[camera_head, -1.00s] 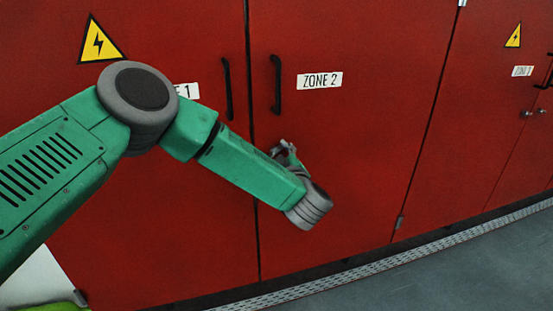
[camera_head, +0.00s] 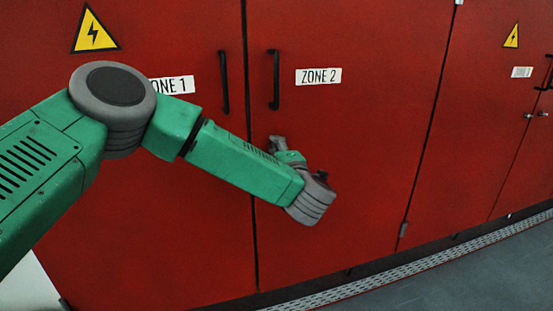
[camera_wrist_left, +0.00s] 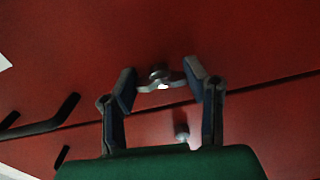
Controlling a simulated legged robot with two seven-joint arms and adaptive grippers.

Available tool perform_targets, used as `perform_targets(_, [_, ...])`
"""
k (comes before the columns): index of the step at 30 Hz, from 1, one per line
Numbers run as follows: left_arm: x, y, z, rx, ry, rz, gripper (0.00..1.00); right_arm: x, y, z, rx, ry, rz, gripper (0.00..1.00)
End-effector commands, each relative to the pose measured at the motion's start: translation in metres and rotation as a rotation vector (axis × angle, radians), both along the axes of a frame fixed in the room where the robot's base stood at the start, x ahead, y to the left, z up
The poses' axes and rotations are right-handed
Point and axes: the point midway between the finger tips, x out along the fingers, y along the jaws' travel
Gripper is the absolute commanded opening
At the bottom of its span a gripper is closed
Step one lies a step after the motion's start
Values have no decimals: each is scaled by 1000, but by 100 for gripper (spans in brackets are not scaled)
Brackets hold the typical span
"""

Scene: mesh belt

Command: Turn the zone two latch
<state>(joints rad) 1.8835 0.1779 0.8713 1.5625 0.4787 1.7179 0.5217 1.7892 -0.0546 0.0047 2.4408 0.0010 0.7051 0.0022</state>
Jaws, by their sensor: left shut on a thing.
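The zone two latch (camera_wrist_left: 160,75) is a small metal wing-shaped piece on the red door, close to the door seam. In the head view my left gripper (camera_head: 277,146) is small and partly hidden behind my green wrist, and the latch cannot be made out there. The ZONE 2 door (camera_head: 345,150) is closed, with a white label (camera_head: 318,76) near its top. My right gripper is not in view.
Black vertical handles stand on the ZONE 2 door (camera_head: 274,80) and the ZONE 1 door (camera_head: 223,82). A small round metal piece (camera_wrist_left: 181,132) shows across the seam in the wrist view. Grey floor (camera_head: 470,280) with a perforated strip runs along the cabinet's base.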

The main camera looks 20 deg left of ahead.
Motion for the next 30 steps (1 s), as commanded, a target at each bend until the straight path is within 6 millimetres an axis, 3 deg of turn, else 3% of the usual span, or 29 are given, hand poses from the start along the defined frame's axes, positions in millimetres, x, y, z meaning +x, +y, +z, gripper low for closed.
perform_targets(23, [-1,2,-5,-92,-51,3,12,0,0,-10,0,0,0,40])
perform_targets(24, [-1,2,-5,-91,-51,3,44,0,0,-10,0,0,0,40])
perform_targets(26, [-1,2,-5,-91,-51,3,62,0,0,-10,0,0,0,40])
perform_targets(30, [0,1,-3,-90,-54,1,62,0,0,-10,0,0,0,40])
